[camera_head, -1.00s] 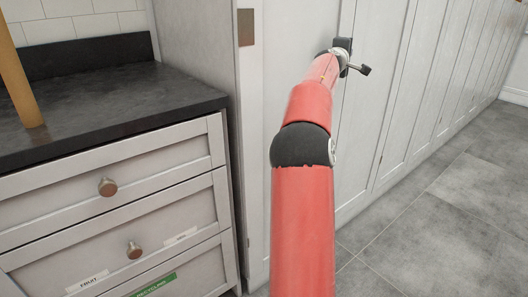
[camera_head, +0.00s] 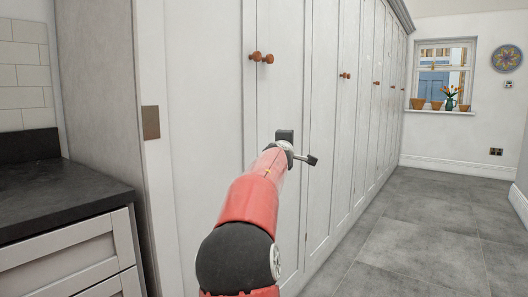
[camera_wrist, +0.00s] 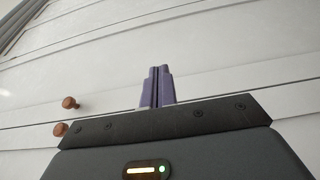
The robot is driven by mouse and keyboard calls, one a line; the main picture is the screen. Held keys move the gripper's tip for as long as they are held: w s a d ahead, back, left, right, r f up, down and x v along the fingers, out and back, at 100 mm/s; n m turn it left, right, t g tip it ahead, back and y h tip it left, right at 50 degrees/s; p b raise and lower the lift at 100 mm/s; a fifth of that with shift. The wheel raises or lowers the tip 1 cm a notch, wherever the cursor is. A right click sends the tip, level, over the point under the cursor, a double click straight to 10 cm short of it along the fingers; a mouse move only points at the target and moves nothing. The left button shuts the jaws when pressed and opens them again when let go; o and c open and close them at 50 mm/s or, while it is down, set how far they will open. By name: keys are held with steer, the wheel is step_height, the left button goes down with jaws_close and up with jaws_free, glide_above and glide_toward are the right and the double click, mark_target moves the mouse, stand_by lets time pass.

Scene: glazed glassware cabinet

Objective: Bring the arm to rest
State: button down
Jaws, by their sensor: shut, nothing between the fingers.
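My red arm reaches forward along the front of a row of tall pale cabinet doors (camera_head: 217,100) in the head view. In the wrist view, the two purple fingers of my gripper (camera_wrist: 158,86) stand side by side with their faces together, shut and empty. Behind them are the pale cabinet panels and two round wooden knobs (camera_wrist: 69,103) to the left. I cannot tell the exact gap between the fingertips and the cabinet front. The fingers do not show clearly in the head view.
A dark worktop (camera_head: 62,195) over pale drawers (camera_head: 75,255) stands at the left. Wooden knobs (camera_head: 262,58) stick out from the cabinet doors. The grey tiled floor (camera_head: 420,230) is clear at the right. A window (camera_head: 443,75) with pots on its sill is at the far end.

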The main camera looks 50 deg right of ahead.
steer(key=shift+s, duration=0.1)
steer(key=s+a+f+m+t+y, duration=0.1)
steer(key=a+f+m+y, duration=0.35)
steer(key=a, duration=1.25)
steer(key=a+f+m+y, duration=0.1)
steer(key=a+f+y, duration=0.6)
steer(key=a, duration=1.1)
steer(key=s+a+f+g+y, duration=0.1)
steer(key=s+a+f, duration=0.4)
steer(key=a, duration=0.3)
steer(key=s+a+f+g+y, duration=0.1)
steer(key=s+a+f+y, duration=0.1)
steer(key=s+a+f, duration=0.3)
steer(key=s+a+f+g+y, duration=0.1)
steer(key=s+a+f, duration=0.5)
steer(key=a, duration=0.6)
steer(key=shift+f+y, duration=0.45)
steer(key=shift+f, duration=0.05)
steer(key=shift+n, duration=0.25)
